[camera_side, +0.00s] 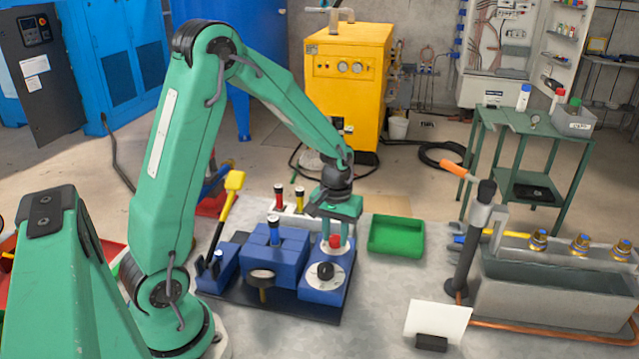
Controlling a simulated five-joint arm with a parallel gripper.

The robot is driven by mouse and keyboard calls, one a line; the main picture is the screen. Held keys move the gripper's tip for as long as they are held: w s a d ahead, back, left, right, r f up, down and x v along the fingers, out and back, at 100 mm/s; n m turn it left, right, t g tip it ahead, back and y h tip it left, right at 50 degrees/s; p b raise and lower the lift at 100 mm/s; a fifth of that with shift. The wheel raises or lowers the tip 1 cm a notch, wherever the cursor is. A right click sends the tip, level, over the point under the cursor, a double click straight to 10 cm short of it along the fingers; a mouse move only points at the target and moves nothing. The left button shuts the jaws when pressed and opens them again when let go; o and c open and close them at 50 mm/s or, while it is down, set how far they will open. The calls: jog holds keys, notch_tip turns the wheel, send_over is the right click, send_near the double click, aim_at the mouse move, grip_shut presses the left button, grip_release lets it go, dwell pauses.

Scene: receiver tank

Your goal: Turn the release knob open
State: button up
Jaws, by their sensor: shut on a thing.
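My gripper (336,232) points straight down over the right part of the blue fixture (281,262). It is shut on a small red knob (335,242), which sits on a pale round plate and is partly covered by the jaws. In front of it, on the same blue block, a black knob (325,270) stands on a white dial, apart from the jaws. No label is readable on either knob, and the angle of the red one cannot be told.
A yellow-handled lever (229,198) rises at the fixture's left, and a round gauge (261,279) stands at its front. A green tray (396,236) lies right. A grey trough (550,290) and torch-like post (474,240) stand farther right.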

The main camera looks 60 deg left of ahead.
aim_at(334, 239)
jog(key=o, duration=1)
jog(key=shift+r, duration=0.15)
jog(key=shift+r, duration=3.8)
jog(key=s+d+r+m+t, duration=0.1)
jog(key=s+d+r+m, duration=0.1)
jog(key=s, duration=0.3)
jog(key=s+d+r+m+t, duration=0.2)
jog(key=s+d+r, duration=0.1)
jog(key=s+r, duration=0.2)
jog(key=s+d+r+m+t, duration=0.2)
jog(key=s+d+r+m, duration=0.1)
jog(key=s, duration=0.3)
jog(key=shift+d+r, duration=0.1)
jog(key=shift+r, duration=0.4)
